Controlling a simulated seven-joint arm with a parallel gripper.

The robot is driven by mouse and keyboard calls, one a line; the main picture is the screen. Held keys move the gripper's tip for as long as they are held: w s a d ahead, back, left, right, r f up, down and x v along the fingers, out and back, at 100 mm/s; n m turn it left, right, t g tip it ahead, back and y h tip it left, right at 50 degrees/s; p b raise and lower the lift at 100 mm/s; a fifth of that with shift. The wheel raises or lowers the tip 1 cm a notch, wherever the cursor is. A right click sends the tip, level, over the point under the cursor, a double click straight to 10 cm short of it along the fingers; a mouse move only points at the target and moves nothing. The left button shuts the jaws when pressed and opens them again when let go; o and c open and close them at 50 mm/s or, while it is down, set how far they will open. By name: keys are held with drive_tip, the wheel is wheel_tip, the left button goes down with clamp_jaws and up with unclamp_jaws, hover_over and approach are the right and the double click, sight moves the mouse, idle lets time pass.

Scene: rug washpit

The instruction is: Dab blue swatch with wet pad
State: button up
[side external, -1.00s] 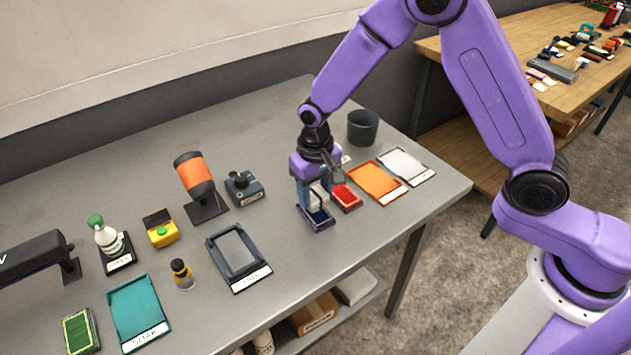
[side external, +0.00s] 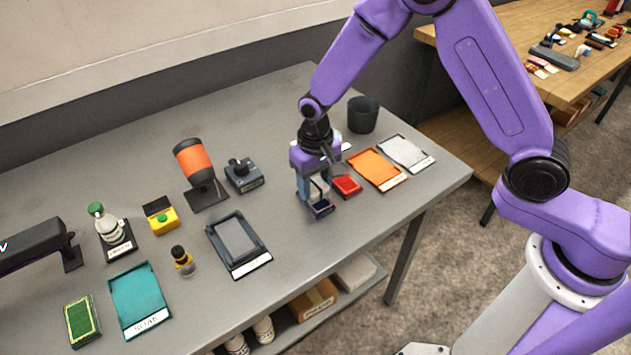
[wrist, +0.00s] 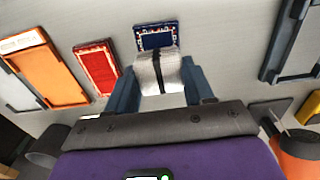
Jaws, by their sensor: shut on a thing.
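The blue swatch (side external: 321,209) lies on the grey table below my gripper (side external: 316,194). In the wrist view, the blue swatch (wrist: 156,37), dark blue with a patterned border, lies just beyond the fingertips. My gripper (wrist: 158,88) is shut on a white pad (wrist: 159,73) with a dark band across it. The pad's far edge overlaps the swatch's near edge in the wrist view. I cannot tell whether they touch. In the side view the fingers hide part of the swatch and most of the pad.
A red swatch (side external: 346,186) lies close beside the blue one. Beyond it are an orange tray (side external: 397,186), a pale grey tray (side external: 428,163) and a dark cup (side external: 362,115). A dark-framed tray (side external: 262,263) and a teal tray (side external: 119,302) lie to the left.

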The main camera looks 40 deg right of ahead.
drive_tip(key=shift+f, duration=0.55)
idle(0.5)
drive_tip(key=shift+r, duration=0.1)
idle(0.4)
drive_tip(key=shift+r, duration=3.45)
